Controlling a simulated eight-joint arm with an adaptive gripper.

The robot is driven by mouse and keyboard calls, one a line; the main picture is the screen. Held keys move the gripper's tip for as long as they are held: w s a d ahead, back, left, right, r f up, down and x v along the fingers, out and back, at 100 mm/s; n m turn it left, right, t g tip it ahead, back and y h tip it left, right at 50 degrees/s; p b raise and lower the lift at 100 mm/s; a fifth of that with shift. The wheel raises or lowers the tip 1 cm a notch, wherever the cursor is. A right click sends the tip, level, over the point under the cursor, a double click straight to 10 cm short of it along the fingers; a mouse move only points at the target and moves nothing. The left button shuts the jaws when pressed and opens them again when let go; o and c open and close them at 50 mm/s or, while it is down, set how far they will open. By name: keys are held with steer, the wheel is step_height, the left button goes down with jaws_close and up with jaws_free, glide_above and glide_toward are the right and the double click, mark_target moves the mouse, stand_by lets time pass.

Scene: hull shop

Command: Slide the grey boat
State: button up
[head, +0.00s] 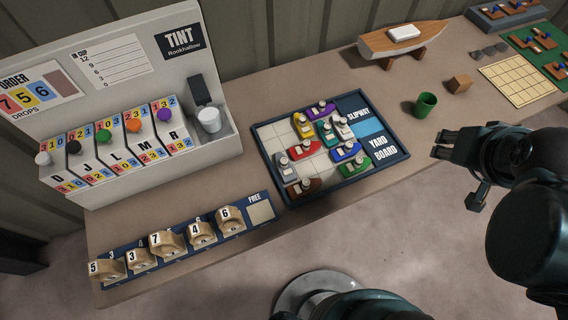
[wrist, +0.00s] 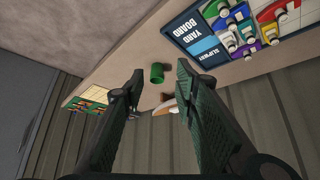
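The grey boat (head: 285,169) sits at the left edge of the yard board (head: 396,165), near its front left corner. The red boat (head: 304,150) is to its upper right and the brown boat (head: 303,187) is just below it. My gripper (head: 456,176) is open and empty, well to the right of the board and above the table. In the wrist view my gripper (wrist: 160,74) has its fingers wide apart, with the green cup (wrist: 157,74) seen between them. Part of the board (wrist: 190,27) shows there at upper right; I cannot make out the grey boat in that view.
Yellow, purple, teal, white, blue and green boats crowd the board; some cells at its left are bare. The green cup (head: 426,105) and a wooden block (head: 459,84) stand right of it. The tint machine (head: 140,110) and numbered blocks (head: 165,243) are to the left.

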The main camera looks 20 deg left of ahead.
stand_by(0.3)
steer(key=n+g+p, duration=0.5)
steer(key=n+g, duration=0.2)
glide_above(284, 160)
steer(key=f, duration=1.6)
steer(key=shift+w+d+f, duration=0.2)
steer(key=shift+w+f, duration=0.05)
steer(key=shift+f, duration=0.15)
steer(key=shift+s+a+f, duration=0.2)
steer(key=shift+f, duration=0.05)
steer(key=shift+f, duration=0.1)
steer(key=shift+f+b, duration=0.65)
steer(key=shift+f, duration=3.15)
steer(key=shift+c, duration=0.4)
